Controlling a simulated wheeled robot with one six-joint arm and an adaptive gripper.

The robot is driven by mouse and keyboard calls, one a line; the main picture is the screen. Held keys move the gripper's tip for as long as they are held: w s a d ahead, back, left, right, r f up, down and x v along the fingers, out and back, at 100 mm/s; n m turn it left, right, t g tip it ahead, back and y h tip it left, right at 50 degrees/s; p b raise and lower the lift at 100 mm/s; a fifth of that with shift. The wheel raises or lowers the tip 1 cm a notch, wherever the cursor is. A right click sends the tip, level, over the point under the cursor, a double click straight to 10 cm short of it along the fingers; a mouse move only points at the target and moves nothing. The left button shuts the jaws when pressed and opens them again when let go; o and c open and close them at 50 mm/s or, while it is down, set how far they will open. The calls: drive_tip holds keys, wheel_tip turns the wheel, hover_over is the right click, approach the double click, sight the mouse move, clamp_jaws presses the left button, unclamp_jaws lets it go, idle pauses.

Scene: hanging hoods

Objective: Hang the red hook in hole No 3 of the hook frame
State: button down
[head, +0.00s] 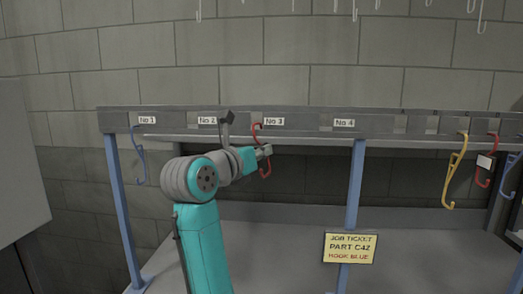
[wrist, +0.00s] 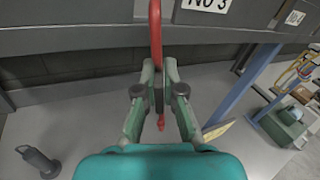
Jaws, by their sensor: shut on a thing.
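The red hook (head: 257,131) is held upright in my gripper (head: 265,151), its top curl at the beam of the hook frame (head: 310,123), just left of the No 3 label (head: 274,121). Its lower end shows below the fingers. In the wrist view my gripper (wrist: 159,75) is closed around the red hook (wrist: 155,32), whose shank rises in front of the beam, left of the No 3 label (wrist: 208,4). The curl's top is out of that view, and I cannot tell whether it sits in the hole.
A blue hook (head: 139,155) hangs near No 1. At the right hang a yellow hook (head: 455,170), a tagged red hook (head: 492,150) and another blue hook (head: 508,177). A job ticket (head: 350,247) reading "HOOK BLUE" is at the blue post (head: 353,190).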

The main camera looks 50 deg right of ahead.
drive_tip(key=shift+f, duration=0.5)
drive_tip(key=c, duration=1.2)
unclamp_jaws()
drive_tip(key=v, duration=1.2)
